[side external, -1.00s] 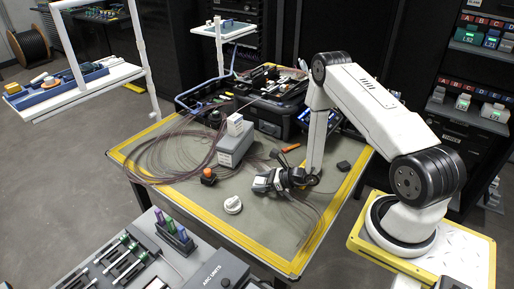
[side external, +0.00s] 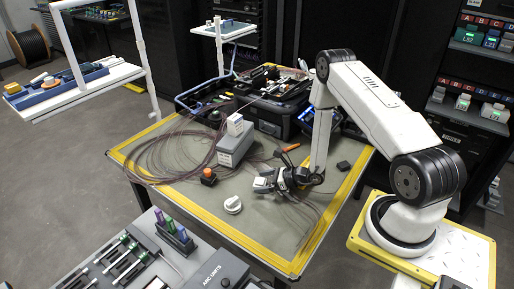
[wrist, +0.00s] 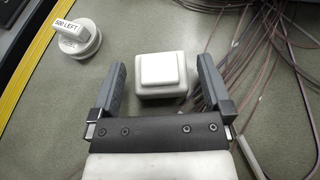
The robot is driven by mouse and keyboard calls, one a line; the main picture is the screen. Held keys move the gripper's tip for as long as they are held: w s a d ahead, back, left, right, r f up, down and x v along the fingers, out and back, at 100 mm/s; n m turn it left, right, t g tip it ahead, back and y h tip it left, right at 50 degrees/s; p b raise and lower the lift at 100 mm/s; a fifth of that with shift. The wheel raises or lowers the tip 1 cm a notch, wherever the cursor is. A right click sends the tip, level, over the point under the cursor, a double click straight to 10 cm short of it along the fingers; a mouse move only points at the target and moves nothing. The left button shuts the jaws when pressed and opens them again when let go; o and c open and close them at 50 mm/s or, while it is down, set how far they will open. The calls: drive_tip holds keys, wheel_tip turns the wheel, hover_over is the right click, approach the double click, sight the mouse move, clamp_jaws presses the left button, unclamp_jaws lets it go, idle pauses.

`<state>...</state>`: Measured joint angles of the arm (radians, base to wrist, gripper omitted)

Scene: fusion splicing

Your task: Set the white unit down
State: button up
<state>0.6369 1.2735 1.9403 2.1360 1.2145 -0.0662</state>
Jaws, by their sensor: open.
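The white unit (wrist: 162,75), a small block with a raised square top, rests on the grey-green mat between and just ahead of my fingertips in the wrist view. A gap shows on each side of it. My gripper (wrist: 160,75) is open around it, touching neither side as far as I can see. In the side view my gripper (side external: 270,181) is low over the mat, and the white unit (side external: 261,184) shows at its tip, partly hidden by the fingers.
A round white piece marked "500 LEFT" (wrist: 76,40) lies on the mat to the left. Thin loose fibres (wrist: 260,35) run close by the right finger. A grey box (side external: 236,149) with a white block on top and an orange-topped item (side external: 208,176) stand further back.

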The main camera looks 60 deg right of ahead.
drive_tip(key=v, duration=1)
drive_tip(key=shift+s+d+r, duration=0.15)
drive_tip(key=shift+s+d, duration=0.05)
drive_tip(key=shift+s, duration=0.15)
drive_tip(key=s+a+r+n+g+y, duration=0.35)
drive_tip(key=a+r+n+g, duration=0.45)
drive_tip(key=a+n+g, duration=0.6)
wheel_tip(320, 180, up, 10)
drive_tip(key=a+n+t+h, duration=0.2)
drive_tip(key=n+h, duration=0.6)
drive_tip(key=n, duration=0.9)
drive_tip(key=shift+w+a+n+t, duration=0.15)
drive_tip(key=shift+w+n+t, duration=0.15)
drive_tip(key=shift+t, duration=0.8)
